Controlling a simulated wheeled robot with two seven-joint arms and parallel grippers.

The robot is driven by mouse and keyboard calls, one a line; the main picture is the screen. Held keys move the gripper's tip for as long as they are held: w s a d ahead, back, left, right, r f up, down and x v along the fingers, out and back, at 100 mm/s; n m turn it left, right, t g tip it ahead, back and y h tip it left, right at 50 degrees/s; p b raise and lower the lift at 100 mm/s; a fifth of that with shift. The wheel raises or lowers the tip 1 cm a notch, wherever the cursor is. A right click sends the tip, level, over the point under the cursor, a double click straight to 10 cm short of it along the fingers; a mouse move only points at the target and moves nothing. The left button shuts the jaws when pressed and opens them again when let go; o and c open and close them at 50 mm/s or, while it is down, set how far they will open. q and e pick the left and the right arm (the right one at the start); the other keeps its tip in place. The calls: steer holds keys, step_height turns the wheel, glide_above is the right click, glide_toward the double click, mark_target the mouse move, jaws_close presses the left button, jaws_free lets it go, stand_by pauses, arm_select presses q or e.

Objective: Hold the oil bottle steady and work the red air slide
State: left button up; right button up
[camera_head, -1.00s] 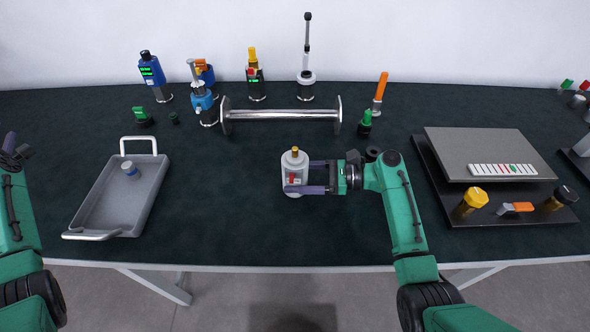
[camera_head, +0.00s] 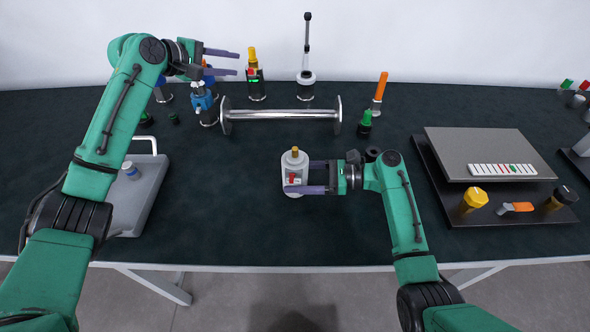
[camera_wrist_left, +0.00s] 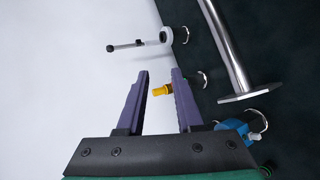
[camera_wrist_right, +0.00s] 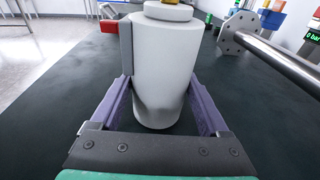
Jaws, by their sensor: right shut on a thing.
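The oil bottle (camera_head: 295,163) is a white-grey cylinder with a yellow top, upright on the dark table. The red air slide (camera_head: 292,179) shows on its side in the head view; a red part also shows in the right wrist view (camera_wrist_right: 109,27). My right gripper (camera_head: 305,176) is shut on the bottle, with a finger on each side of its body in the right wrist view (camera_wrist_right: 162,110). My left gripper (camera_head: 238,62) is open and empty, raised at the back left above the table. In the left wrist view its fingers (camera_wrist_left: 160,85) stand apart.
Several tools stand at the back, including a yellow-topped one (camera_head: 254,75) near my left fingers and a tall probe (camera_head: 306,70). A metal bar with end flanges (camera_head: 280,115) lies behind the bottle. A grey tray (camera_head: 151,195) is at left, a raised plate (camera_head: 485,152) at right.

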arm_select(q)
steer(key=s+d+m+g, duration=0.3)
steer(key=s+d+m, duration=0.15)
steer(key=d, duration=0.55)
steer(key=m+g+y, duration=0.4)
steer(key=m+g, duration=0.1)
glide_above(291, 179)
steer(key=w+d, duration=0.2)
steer(key=w, duration=0.4)
steer(key=shift+n, duration=0.25)
step_height(291, 179, down, 5)
steer(key=shift+w+r, duration=0.15)
steer(key=shift+r, duration=0.05)
steer(key=s+f+y, duration=0.1)
steer(key=s, duration=0.1)
steer(key=s+a+f+m+g+y, duration=0.1)
steer(key=s+y, duration=0.1)
steer(key=s+f+m+y, duration=0.1)
steer(key=s, duration=0.1)
steer(key=shift+s+a+f+y, duration=0.1)
steer(key=shift+s+a+y, duration=0.05)
steer(key=shift+a+y, duration=0.2)
steer(key=shift+a+f, duration=0.1)
steer(key=shift+f, duration=0.25)
step_height(291, 179, down, 6)
steer(key=shift+f, duration=0.25)
